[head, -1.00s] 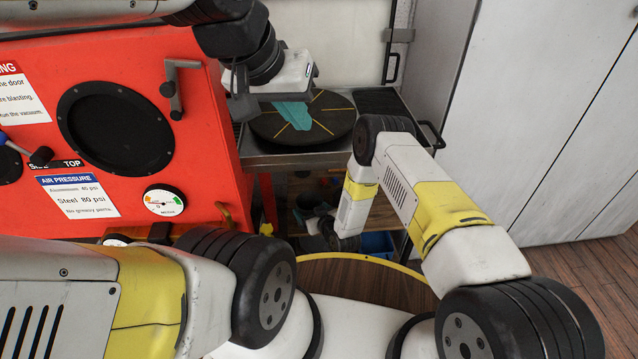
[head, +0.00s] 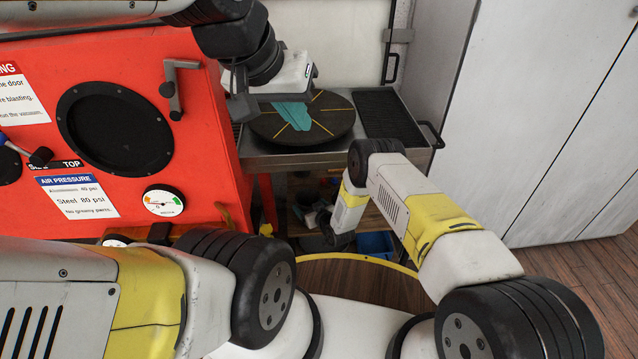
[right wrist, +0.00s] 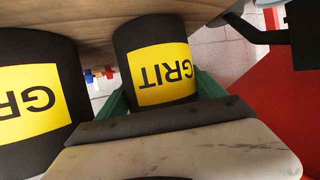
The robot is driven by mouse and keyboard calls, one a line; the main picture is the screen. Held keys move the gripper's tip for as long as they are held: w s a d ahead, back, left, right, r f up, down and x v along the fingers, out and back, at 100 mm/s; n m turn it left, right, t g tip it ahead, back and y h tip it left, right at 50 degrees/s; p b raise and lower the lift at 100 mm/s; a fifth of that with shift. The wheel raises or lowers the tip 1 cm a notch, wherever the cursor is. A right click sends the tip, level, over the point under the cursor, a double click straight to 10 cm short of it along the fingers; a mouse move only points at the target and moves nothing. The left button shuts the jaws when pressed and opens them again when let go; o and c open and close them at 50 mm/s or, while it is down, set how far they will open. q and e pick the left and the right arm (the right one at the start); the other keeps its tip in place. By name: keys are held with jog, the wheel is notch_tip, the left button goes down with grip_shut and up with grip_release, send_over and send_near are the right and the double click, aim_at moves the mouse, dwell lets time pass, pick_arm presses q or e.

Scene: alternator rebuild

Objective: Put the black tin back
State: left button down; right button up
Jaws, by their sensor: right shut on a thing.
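A black tin (right wrist: 155,62) with a yellow GRIT label is in the middle of the right wrist view, its lettering upside down. My right gripper (right wrist: 163,94) has its green fingers on either side of this tin and is shut on it. A second black tin (right wrist: 35,95) with the same label stands to the left in that view. In the head view my right gripper and the tins cannot be made out below my right forearm. My left gripper (head: 297,114) is over the round turntable, its teal fingers pointing down; their gap cannot be judged.
The dark turntable (head: 338,128) with yellow lines sits on a metal cart, beside a black ribbed mat (head: 386,115). A red blasting cabinet (head: 205,105) stands left. A lower shelf holds a blue bin (head: 374,244). A wooden surface (right wrist: 93,18) is behind the tins.

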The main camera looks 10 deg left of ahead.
jog(key=o, duration=2.1)
jog(key=shift+f, duration=0.1)
jog(key=shift+c, duration=0.2)
jog(key=shift+s+d+r, duration=0.1)
jog(key=shift+r, duration=0.15)
jog(key=v, duration=1.1)
jog(key=shift+s+d, duration=0.25)
jog(key=shift+r, duration=0.1)
